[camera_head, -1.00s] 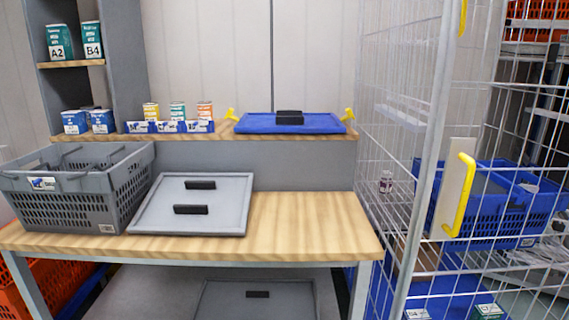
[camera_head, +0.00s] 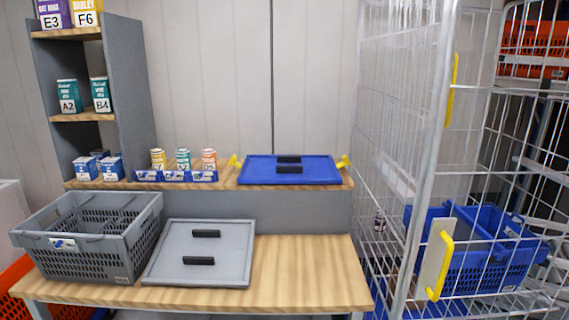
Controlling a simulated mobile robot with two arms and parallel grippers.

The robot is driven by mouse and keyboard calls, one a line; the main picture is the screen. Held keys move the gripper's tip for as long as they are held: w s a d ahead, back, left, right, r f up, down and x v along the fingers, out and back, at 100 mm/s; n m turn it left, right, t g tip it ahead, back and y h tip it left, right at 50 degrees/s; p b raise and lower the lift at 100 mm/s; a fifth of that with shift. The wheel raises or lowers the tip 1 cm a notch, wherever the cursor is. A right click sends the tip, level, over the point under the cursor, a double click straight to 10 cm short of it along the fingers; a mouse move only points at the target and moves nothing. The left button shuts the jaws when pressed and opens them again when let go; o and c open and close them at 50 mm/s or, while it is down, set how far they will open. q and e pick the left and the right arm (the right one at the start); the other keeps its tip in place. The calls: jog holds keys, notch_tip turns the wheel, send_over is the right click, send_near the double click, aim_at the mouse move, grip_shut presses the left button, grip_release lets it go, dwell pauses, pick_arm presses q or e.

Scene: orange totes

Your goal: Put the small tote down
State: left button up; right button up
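A grey tote (camera_head: 75,262) with slatted sides and an open top stands upright on the left end of the wooden table (camera_head: 305,272). A blue tote (camera_head: 490,262) sits behind the wire mesh at the right, partly covered by the wires and a yellow handle. I cannot tell which one is the small tote. Neither of my grippers is in view, and no tote is seen held.
A grey lid (camera_head: 225,238) with black handles lies beside the grey tote. A blue lid (camera_head: 262,172) lies on the back shelf beside several small cans (camera_head: 183,160). The table's right part is clear. A wire cage (camera_head: 400,120) with yellow handles borders it.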

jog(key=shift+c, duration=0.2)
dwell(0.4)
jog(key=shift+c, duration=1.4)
